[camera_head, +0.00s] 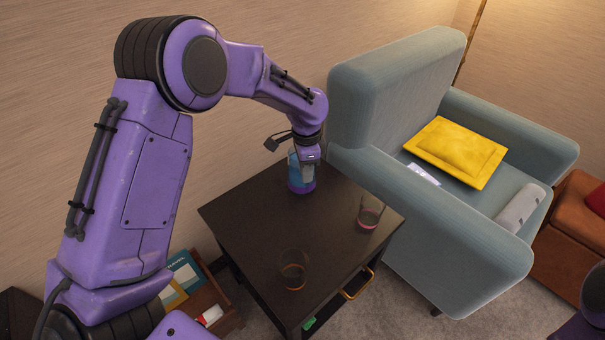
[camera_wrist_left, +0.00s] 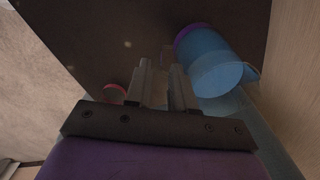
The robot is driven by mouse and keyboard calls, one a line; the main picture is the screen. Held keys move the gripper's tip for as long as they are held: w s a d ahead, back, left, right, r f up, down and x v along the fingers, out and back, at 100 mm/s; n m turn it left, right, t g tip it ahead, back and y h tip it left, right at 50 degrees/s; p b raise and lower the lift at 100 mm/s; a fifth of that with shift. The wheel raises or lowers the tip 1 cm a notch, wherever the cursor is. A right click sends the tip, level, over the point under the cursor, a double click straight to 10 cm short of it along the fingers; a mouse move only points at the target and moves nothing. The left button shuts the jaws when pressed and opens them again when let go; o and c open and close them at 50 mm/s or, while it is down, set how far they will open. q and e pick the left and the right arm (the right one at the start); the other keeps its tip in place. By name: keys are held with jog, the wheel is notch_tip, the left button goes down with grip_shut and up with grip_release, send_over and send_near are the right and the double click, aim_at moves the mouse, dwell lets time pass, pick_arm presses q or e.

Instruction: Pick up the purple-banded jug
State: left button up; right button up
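The purple-banded jug (camera_head: 296,183) is blue with a purple band at its base. It stands upright at the back of the dark table, partly hidden by my left gripper. My left gripper (camera_head: 308,174) points down beside the jug, overlapping its right upper side in the head view. In the left wrist view the jug (camera_wrist_left: 208,60) lies to the right of the fingers of my left gripper (camera_wrist_left: 160,75), not between them. The fingers are apart with nothing clearly held. Whether they touch the jug cannot be told. My right gripper is not in view.
A pink-banded glass (camera_head: 371,213) stands near the right edge of the table (camera_head: 255,215), and an orange-banded glass (camera_head: 293,272) near its front. A blue-grey armchair (camera_head: 440,225) with a yellow cushion (camera_head: 456,151) borders the table on the right. The left part of the tabletop is clear.

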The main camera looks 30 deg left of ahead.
pick_arm(q)
jog(key=f, duration=0.4)
jog(key=shift+d+b, duration=0.25)
jog(key=shift+b, duration=0.05)
grip_shut()
jog(key=shift+s, duration=0.15)
dwell(0.8)
